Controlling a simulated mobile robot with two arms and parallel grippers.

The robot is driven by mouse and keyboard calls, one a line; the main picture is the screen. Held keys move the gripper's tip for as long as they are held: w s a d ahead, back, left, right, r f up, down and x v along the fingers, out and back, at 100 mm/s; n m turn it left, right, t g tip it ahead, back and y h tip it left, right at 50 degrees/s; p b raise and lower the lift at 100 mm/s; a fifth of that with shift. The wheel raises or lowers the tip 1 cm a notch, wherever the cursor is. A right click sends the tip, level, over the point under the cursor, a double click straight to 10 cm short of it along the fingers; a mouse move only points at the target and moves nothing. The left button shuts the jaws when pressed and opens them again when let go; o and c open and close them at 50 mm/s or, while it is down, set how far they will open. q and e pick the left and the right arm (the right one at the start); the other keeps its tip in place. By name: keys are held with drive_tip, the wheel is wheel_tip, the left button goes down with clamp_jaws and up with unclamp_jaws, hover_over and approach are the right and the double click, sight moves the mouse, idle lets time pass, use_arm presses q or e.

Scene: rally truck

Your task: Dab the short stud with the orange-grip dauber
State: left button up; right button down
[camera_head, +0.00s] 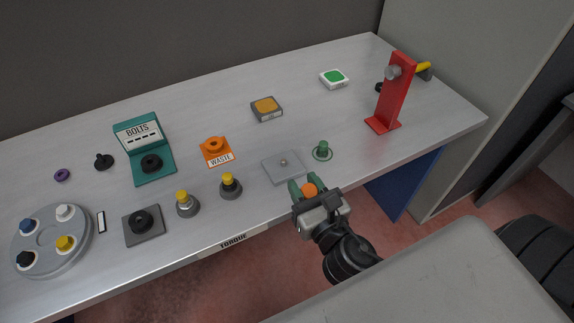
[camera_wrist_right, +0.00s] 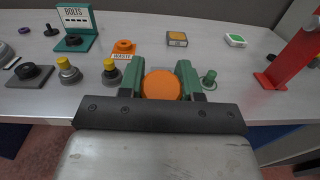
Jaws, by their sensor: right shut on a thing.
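My right gripper (camera_head: 303,190) is at the table's front edge, its green fingers shut on the orange-grip dauber (camera_head: 310,190). The dauber's round orange grip (camera_wrist_right: 161,85) shows between the fingers in the right wrist view; its tip is hidden. Two yellow-topped studs stand to the left of the gripper in the head view: one on a dark base (camera_head: 230,187), one with a silvery body (camera_head: 187,204). I cannot tell for sure which is the short stud. Both also show in the right wrist view, at the left (camera_wrist_right: 111,72). My left gripper is not in view.
A grey plate (camera_head: 272,173) with a small knob lies just behind the gripper, beside a green knobbed piece (camera_head: 322,150). An orange waste holder (camera_head: 216,152), a teal bolts stand (camera_head: 155,170) and a round tray (camera_head: 47,238) are further left. A red stand (camera_head: 393,95) rises at right.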

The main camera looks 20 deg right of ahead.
drive_tip(key=w+d+r+p, duration=0.2)
drive_tip(key=w+p, duration=0.1)
drive_tip(key=w, duration=0.4)
drive_tip(key=w+d+r+p, duration=0.2)
drive_tip(key=w+r+p, duration=0.15)
drive_tip(key=w, duration=0.35)
drive_tip(key=f+b, duration=0.2)
drive_tip(key=w+f+b, duration=0.1)
drive_tip(key=f+b, duration=0.1)
drive_tip(key=f, duration=0.1)
drive_tip(key=shift+w+f+b, duration=0.15)
drive_tip(key=shift+f+b, duration=0.2)
drive_tip(key=shift+b, duration=0.05)
drive_tip(key=shift+d, duration=0.1)
